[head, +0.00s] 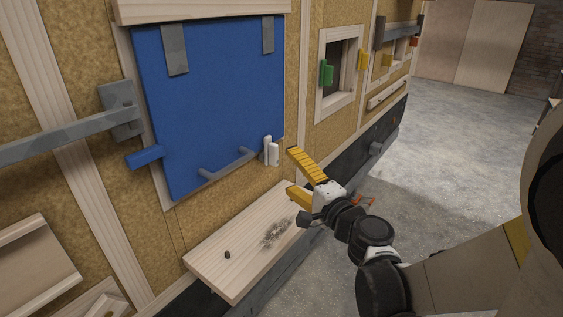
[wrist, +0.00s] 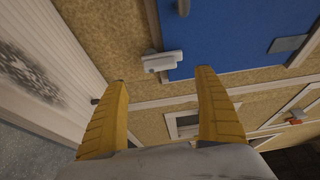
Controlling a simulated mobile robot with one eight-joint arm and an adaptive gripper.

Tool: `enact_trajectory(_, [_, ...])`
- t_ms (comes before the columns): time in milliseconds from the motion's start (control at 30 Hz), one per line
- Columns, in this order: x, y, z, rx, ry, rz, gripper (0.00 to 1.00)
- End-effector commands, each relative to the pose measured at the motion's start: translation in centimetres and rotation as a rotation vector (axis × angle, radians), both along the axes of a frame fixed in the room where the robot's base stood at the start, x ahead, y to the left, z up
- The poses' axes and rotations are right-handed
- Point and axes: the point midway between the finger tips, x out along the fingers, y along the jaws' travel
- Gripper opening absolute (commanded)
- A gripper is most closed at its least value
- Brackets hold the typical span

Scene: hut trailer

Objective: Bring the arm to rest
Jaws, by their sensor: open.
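My gripper (head: 291,172) has yellow fingers and is open and empty. In the head view it is right of the blue panel, above the right end of the wooden shelf. In the wrist view my gripper (wrist: 163,75) shows its two fingers spread apart, with nothing between them. My arm reaches in from the lower right of the head view.
A blue panel (head: 215,95) with a grey handle (head: 228,165) is on the wall, with a white latch (head: 271,152) near my gripper. Concrete floor (head: 450,140) lies open at the right.

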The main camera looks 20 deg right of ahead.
Motion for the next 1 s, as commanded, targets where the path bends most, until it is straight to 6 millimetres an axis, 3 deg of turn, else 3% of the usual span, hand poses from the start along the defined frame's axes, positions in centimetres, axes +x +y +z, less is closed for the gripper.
enact_trajectory(200, [-2.4, -0.6, 0.0, 0.000, 0.000, -0.002, 0.81])
enact_trajectory(533, [-2.6, -0.6, 0.0, -0.001, 0.001, 0.001, 0.81])
enact_trajectory(633, [-2.8, 0.2, -0.1, -0.044, 0.013, 0.022, 0.81])
enact_trajectory(767, [-4.2, 3.6, -1.2, -0.250, 0.080, 0.123, 0.81])
enact_trajectory(900, [-8.1, 7.2, -4.0, -0.626, 0.212, 0.297, 0.81])
enact_trajectory(1000, [-11.9, 7.5, -6.2, -0.905, 0.318, 0.405, 0.81])
